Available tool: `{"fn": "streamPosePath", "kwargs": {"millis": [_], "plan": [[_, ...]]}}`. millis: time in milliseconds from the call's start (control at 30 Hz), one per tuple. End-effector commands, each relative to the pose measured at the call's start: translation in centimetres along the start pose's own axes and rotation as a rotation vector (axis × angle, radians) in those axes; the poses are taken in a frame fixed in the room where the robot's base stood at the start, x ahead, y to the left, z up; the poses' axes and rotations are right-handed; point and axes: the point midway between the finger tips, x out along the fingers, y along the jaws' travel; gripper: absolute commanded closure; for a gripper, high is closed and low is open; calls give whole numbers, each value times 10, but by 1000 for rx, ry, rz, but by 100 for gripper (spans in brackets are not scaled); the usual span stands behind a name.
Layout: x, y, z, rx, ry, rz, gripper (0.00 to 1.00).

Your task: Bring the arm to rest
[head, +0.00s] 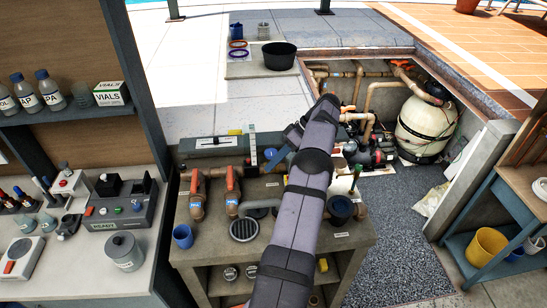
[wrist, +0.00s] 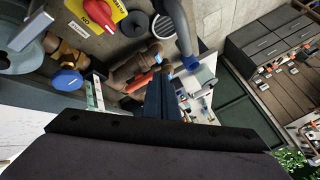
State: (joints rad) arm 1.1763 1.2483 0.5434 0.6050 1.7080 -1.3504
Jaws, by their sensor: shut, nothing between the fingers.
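My arm (head: 312,165) reaches up from the bottom of the head view across the workbench, with its wrist bent over to the left.
A black bowl (head: 280,56) stands behind. A pit with a tank (head: 425,125) lies right. Shelves with bottles stand left.

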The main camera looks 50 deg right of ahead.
Motion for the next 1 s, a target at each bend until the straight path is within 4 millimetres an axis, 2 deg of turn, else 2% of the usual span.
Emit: {"fn": "streamPosePath", "kwargs": {"millis": [400, 567, 667, 767, 900, 1000], "plan": [[0, 0, -1, 1, -1, 0, 100], [13, -9, -14, 26, -35, 0, 100], [30, -22, -29, 60, -81, 5, 100], [53, -43, -46, 102, -142, 19, 100], [89, -84, -64, 163, -238, 61, 100], [114, -117, -68, 196, -303, 100, 100]]}}
